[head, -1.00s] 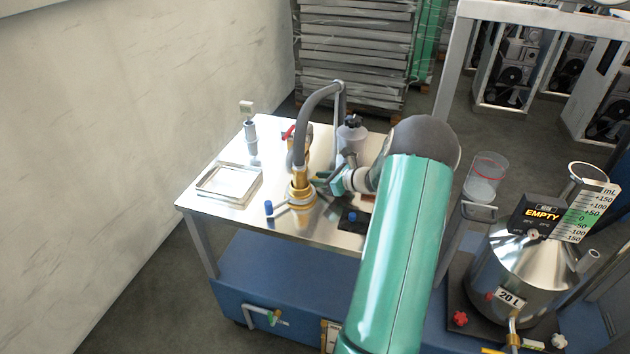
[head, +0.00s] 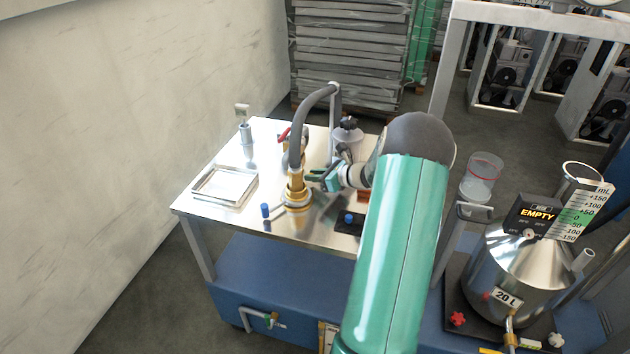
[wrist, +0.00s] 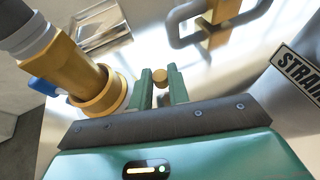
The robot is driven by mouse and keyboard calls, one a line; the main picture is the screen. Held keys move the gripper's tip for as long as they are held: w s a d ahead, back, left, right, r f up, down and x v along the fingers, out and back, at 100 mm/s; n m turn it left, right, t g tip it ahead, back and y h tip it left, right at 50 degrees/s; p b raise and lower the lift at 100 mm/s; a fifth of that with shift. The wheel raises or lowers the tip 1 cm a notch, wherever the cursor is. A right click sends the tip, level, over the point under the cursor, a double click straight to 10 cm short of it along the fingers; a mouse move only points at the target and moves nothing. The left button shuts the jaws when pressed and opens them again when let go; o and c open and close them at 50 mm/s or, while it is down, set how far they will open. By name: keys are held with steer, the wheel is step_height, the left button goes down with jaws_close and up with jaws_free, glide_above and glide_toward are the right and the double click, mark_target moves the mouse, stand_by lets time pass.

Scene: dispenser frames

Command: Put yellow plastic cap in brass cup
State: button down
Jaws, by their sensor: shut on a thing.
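The yellow plastic cap (wrist: 160,77) is a small yellow-tan cylinder between the fingertips of my gripper (wrist: 161,84) in the wrist view. My gripper is shut on it. In the head view my gripper (head: 322,178) is just right of the upright brass fitting, above the table, and the cap is too small to tell there. The brass cup appears to be the wide-rimmed brass part (wrist: 103,97) left of my fingers in the wrist view; it also shows in the head view (head: 297,203). A grey hose end stands in or on the brass, so its inside is hidden.
A shallow metal tray (head: 203,194) lies on the table's left. A grey hose (head: 298,125) arches above the brass. A blue-tipped part (head: 265,210) is left of the brass. A lidded metal vessel (head: 347,140) stands behind my gripper. A black block (head: 349,219) sits in front.

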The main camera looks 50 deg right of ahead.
steer(key=s+a+r, duration=0.9)
steer(key=s+r, duration=0.1)
steer(key=shift+s+r, duration=0.3)
steer(key=shift+r, duration=0.1)
steer(key=shift+s, duration=0.1)
